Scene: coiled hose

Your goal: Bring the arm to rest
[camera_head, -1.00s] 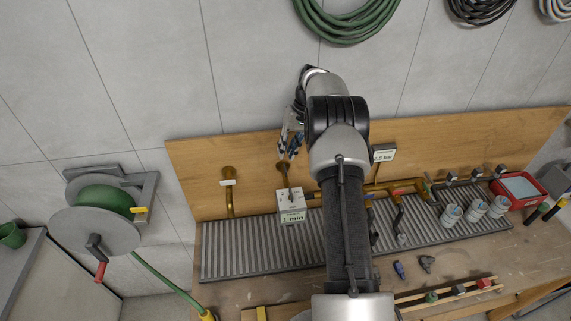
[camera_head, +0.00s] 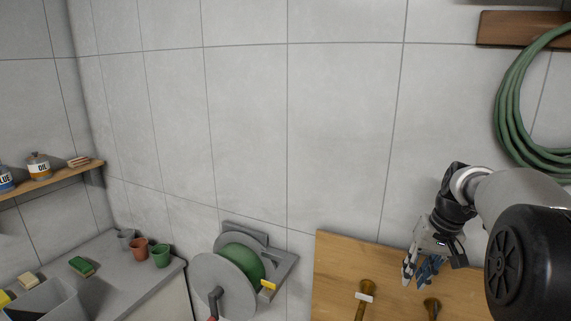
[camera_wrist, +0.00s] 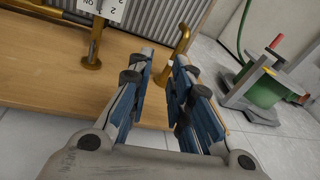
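My gripper (camera_head: 424,268) is at the right of the head view, at the end of my raised arm, in front of the wooden backboard (camera_head: 335,270). In the wrist view my gripper (camera_wrist: 165,75) shows two blue-padded fingers with a clear gap between them and nothing in it. A brass pipe (camera_wrist: 183,42) on the board lies beyond the fingertips, and I see no contact with it.
A hose reel with a green drum (camera_head: 240,262) is on the wall left of the board; it also shows in the wrist view (camera_wrist: 265,90). A green coiled hose (camera_head: 512,105) hangs at upper right. A counter (camera_head: 95,262) with cups stands at left. The middle wall is bare.

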